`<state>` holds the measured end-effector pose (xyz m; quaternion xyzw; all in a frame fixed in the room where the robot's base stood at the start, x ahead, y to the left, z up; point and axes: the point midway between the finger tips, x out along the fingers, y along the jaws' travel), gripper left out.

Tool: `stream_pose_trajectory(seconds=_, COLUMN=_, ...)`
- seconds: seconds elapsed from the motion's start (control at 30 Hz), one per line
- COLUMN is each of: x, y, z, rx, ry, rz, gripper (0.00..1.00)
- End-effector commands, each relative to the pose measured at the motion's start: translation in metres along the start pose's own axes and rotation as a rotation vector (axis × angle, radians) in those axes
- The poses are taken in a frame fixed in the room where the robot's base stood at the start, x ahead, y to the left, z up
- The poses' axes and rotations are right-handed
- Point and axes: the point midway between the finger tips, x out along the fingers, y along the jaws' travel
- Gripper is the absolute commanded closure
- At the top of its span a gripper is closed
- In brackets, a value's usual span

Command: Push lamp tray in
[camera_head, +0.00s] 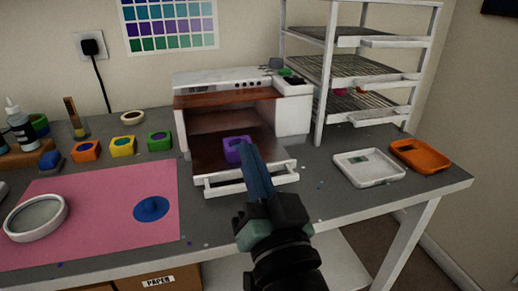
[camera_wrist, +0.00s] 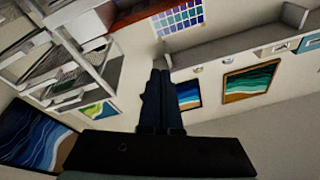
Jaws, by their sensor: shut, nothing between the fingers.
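The white lamp unit (camera_head: 293,113) stands on the grey bench against the wall, with a brown-lined open front. Its tray (camera_head: 208,168) is slid out toward me, with a white handle bar (camera_head: 225,189) along its front edge. A purple mould (camera_head: 232,152) sits on the tray, partly hidden by my fingers. My gripper (camera_head: 244,149) is shut and empty. It appears over the tray and crosses the right part of the handle in the head view; I cannot tell whether it touches. The wrist view shows the closed fingers (camera_wrist: 160,76), but I cannot make out the tray there.
A white wire rack (camera_head: 360,72) stands right of the lamp. A white dish (camera_head: 368,167) and an orange dish (camera_head: 420,156) lie at the right. A pink mat (camera_head: 100,205) with a round white-rimmed dish (camera_head: 36,217) is at the left. Several coloured moulds stand behind it.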

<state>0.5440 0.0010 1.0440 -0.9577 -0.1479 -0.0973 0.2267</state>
Motion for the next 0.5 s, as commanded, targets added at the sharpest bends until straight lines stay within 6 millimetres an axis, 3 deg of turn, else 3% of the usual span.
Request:
stream_pose_trajectory(seconds=0.17, x=-0.018, y=0.018, z=0.019, rx=0.304, ry=-0.147, rz=0.036, gripper=1.00)
stream_pose_trajectory(seconds=0.5, x=-0.099, y=0.035, z=0.041, rx=0.895, ry=-0.210, rz=0.158, gripper=1.00)
